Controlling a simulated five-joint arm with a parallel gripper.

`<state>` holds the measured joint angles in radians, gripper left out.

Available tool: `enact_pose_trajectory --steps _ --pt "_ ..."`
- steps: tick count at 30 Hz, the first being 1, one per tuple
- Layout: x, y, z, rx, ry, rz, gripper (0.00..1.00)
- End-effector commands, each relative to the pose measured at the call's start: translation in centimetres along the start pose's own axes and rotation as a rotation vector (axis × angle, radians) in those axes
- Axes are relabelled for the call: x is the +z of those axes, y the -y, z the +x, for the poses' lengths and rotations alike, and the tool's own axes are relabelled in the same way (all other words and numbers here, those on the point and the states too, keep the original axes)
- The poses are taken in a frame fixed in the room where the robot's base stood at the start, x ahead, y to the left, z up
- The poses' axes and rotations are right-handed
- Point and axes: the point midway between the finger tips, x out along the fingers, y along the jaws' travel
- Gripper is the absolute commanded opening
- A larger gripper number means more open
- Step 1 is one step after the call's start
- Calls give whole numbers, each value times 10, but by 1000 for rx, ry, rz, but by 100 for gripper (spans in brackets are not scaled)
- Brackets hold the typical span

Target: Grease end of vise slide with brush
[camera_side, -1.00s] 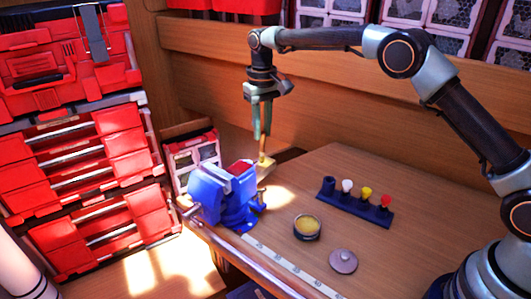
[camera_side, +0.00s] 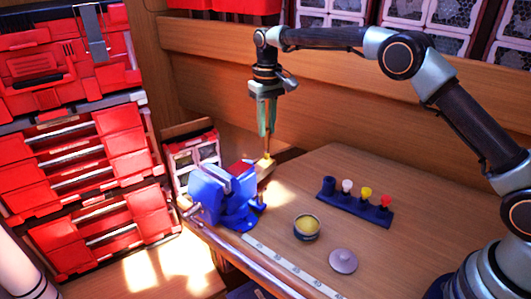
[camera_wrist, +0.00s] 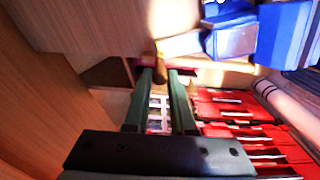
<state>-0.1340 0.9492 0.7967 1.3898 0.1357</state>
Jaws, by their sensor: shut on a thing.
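The blue vise (camera_side: 208,200) stands at the left edge of the bench. A pale bar, apparently its slide (camera_side: 265,173), sticks out to the right of the jaws. My gripper (camera_side: 267,133) hangs above that bar end, fingers pointing down, shut on a thin brush (camera_side: 267,158). The brush tip is at the bar's end; I cannot tell whether they touch. In the wrist view the brush (camera_wrist: 158,52) sticks out between my fingertips (camera_wrist: 160,76), and the vise (camera_wrist: 238,36) is at upper right. An open tin of yellow grease (camera_side: 307,226) stands on the bench.
The tin's round lid (camera_side: 343,261) lies in front of it. A dark rack (camera_side: 372,211) with several holders and white, yellow and red-topped items is to the right. A ruler strip (camera_side: 295,268) runs along the front edge. Red drawers (camera_side: 90,180) stand at left.

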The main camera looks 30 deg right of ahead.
Motion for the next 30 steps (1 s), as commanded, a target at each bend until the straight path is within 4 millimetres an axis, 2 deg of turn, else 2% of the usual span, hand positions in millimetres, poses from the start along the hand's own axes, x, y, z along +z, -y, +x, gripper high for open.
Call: enact_pose_trajectory --steps 30 --pt "6 16 2 1 4 -2 0"
